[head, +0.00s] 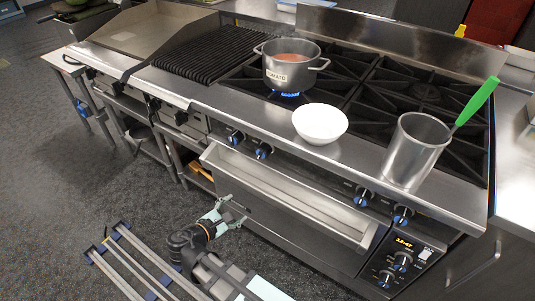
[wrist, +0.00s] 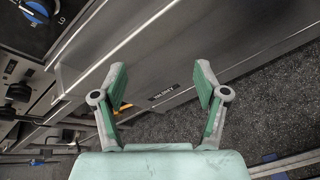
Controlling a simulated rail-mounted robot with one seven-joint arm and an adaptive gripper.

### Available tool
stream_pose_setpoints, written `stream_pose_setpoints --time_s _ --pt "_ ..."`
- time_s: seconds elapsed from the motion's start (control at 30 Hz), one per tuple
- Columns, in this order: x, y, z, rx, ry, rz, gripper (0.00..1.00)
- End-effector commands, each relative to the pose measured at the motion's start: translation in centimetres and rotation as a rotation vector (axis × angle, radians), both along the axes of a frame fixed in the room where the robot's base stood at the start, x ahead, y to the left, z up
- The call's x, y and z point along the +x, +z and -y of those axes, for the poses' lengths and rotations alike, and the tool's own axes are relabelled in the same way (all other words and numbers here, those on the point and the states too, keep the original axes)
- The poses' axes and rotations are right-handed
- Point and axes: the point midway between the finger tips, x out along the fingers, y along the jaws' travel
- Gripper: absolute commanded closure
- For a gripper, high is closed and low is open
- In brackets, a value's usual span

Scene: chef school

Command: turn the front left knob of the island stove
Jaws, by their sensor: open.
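The island stove (head: 340,160) has several blue-and-black knobs along its front edge. At the left end of that row are an outer knob (head: 236,138) and a second knob (head: 264,151) beside it; I cannot tell which is the front left one. A blue knob (wrist: 38,10) also shows at the top left corner of the wrist view, partly cut off, beside the letters "LO". My gripper (head: 234,211) is open and empty, in front of the oven door, below and apart from the knobs. Both green-padded fingers (wrist: 160,80) show spread in the wrist view.
A steel pot (head: 291,70) with red contents stands over a lit blue burner. A white bowl (head: 320,123) and a steel container (head: 415,150) with a green-handled utensil stand near the stove's front.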

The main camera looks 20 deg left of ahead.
Motion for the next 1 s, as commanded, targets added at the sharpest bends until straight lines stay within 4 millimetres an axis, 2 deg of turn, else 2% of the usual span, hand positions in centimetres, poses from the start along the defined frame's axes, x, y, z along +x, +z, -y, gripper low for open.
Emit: stream_pose_setpoints --time_s 0.03,0.1,0.2,0.3,0.47,0.63,0.77,1.0 --pt "0.1 1.9 -1.3 -0.065 0.041 0.048 0.27" --pt "0.7 4.6 -1.9 -0.173 0.076 0.111 0.27" --pt "1.3 7.3 -2.1 -0.341 0.102 0.181 0.27" --pt "1.4 8.9 -2.1 -0.478 0.115 0.216 0.27" --pt "1.5 9.3 -1.9 -0.575 0.123 0.198 0.27" --pt "2.7 9.2 -1.6 -0.586 0.124 0.191 0.27" --pt "4.5 9.3 -0.9 -0.585 0.123 0.191 0.27" --pt "9.1 9.2 0.4 -0.584 0.123 0.190 0.27"
